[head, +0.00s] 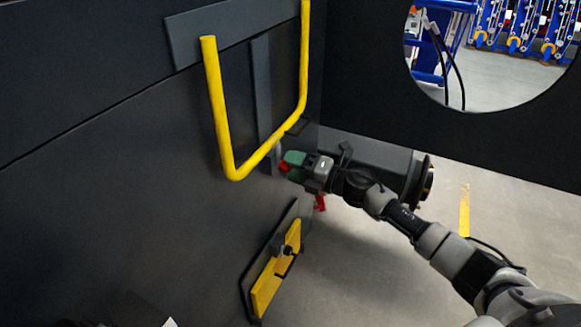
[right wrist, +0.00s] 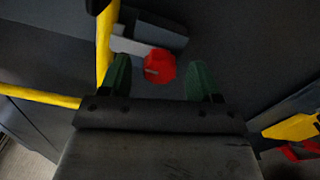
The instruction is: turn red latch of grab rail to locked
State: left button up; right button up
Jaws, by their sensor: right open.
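The yellow grab rail (head: 216,110) is a U-shaped bar on the dark chassis wall, and part of it crosses the left of the right wrist view (right wrist: 50,96). The red latch (right wrist: 159,66) is a small red knob beside a grey bracket (right wrist: 135,42), close to the rail. In the head view only a bit of red (head: 284,166) shows at my fingertips. My right gripper (head: 291,162) has green fingers and is open. In the right wrist view the latch appears between the two spread fingers (right wrist: 161,66); contact cannot be told. My left gripper is not in view.
A yellow plate (head: 268,283) on a dark mount sits lower on the wall. Another red part (head: 320,202) shows below my right gripper. A dark panel with a round opening (head: 440,125) stands at the right. The floor (head: 380,270) below my right arm is clear.

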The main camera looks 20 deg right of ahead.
jog(key=b+v, duration=0.3)
jog(key=v, duration=0.6)
jog(key=shift+s+d+b, duration=0.2)
jog(key=shift+s+b, duration=0.05)
jog(key=shift+b, duration=0.1)
jog(key=shift+f, duration=0.1)
